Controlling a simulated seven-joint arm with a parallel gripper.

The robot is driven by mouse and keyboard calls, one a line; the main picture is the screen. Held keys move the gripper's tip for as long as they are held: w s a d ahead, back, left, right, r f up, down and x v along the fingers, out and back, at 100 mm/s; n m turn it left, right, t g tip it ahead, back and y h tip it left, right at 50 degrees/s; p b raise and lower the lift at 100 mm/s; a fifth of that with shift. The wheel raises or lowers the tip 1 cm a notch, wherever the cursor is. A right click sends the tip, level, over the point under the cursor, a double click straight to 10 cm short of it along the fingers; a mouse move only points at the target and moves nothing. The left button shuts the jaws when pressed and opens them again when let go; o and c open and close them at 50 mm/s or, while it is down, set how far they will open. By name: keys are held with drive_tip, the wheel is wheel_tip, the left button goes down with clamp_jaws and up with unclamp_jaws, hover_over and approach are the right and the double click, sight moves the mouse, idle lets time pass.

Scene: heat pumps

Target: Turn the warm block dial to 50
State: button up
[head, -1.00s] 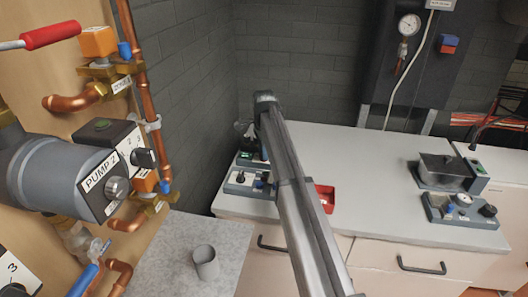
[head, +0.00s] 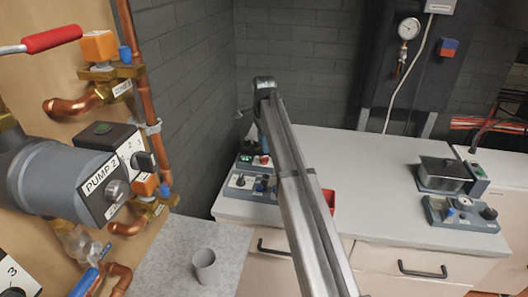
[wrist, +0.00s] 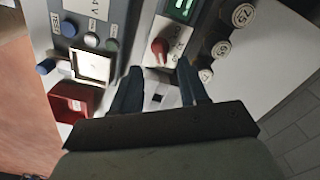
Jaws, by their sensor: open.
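A device with a lit green display (wrist: 183,8) and a red pointer knob (wrist: 160,48) stands just beyond my fingers in the wrist view. It also shows at the back left of the counter in the head view, with the display (head: 246,159) and the red knob (head: 262,160). No label saying warm block is readable, and the knob's setting is too small to read. My gripper (wrist: 162,88) is open and empty, its two dark fingers pointing toward this device. In the head view my arm hides part of it.
Nearer the counter's front is a second panel (head: 243,184) with several knobs; a red tray (head: 331,198) is beside my arm. In the wrist view, several numbered round pieces (wrist: 222,48) stand right of the display. The counter's middle (head: 375,185) is clear.

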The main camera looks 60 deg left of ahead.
sight(265, 157)
wheel_tip(265, 157, up, 8)
idle(0.4)
drive_tip(key=shift+w, duration=0.1)
idle(0.4)
